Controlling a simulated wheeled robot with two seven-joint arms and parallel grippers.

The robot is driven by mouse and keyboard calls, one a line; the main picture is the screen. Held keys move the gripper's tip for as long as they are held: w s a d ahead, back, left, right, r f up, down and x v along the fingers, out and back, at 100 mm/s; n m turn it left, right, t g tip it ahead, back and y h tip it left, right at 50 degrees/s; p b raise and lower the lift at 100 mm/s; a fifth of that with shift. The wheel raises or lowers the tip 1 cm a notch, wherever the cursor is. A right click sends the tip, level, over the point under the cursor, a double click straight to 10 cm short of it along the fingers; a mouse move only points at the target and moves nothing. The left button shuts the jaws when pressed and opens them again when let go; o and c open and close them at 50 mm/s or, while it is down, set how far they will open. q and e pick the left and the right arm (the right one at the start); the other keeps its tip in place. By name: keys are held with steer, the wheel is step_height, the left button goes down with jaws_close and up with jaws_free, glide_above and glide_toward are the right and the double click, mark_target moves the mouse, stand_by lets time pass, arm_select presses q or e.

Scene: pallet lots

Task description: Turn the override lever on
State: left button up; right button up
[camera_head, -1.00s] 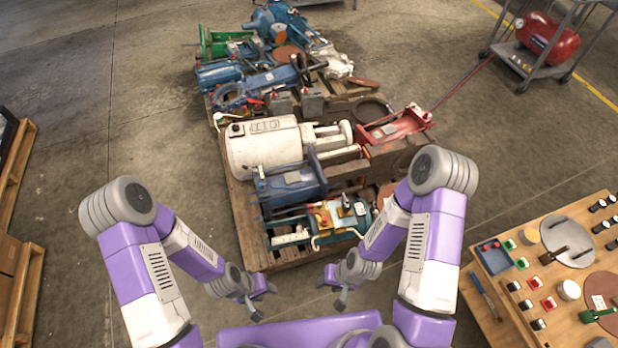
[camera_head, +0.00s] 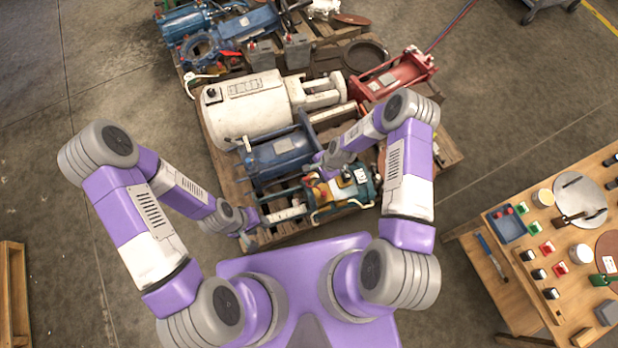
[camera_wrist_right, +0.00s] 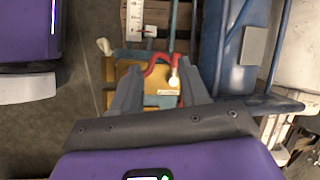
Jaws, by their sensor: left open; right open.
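A yellow unit (camera_head: 322,191) with red parts sits in a teal frame at the near end of the pallet. In the right wrist view the yellow unit (camera_wrist_right: 128,76) carries a bent red lever (camera_wrist_right: 152,66) with a pale tip. I take this red piece to be the override lever; no label on it is readable. My right gripper (camera_head: 324,164) is open just above the unit; in the wrist view its fingers (camera_wrist_right: 158,92) lie on either side of the lever, with no grip visible. My left gripper (camera_head: 252,228) is open and empty by the pallet's near left corner.
A blue cylinder machine (camera_head: 277,155), a large white cylinder (camera_head: 245,108) and a red machine (camera_head: 392,77) crowd the pallet behind the unit. A wooden table (camera_head: 497,228) with buttons and small parts stands at right.

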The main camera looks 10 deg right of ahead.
mark_target(307, 178)
steer(key=w+f+m+b, duration=0.1)
steer(key=f, duration=0.2)
steer(key=w+f+m+b, duration=0.1)
steer(key=w+f, duration=0.1)
steer(key=f, duration=0.2)
steer(key=w+a+f+m+b, duration=0.1)
steer(key=f+b, duration=0.1)
steer(key=f, duration=0.1)
steer(key=shift+w+f, duration=0.15)
steer(key=shift+w, duration=0.1)
jaws_close()
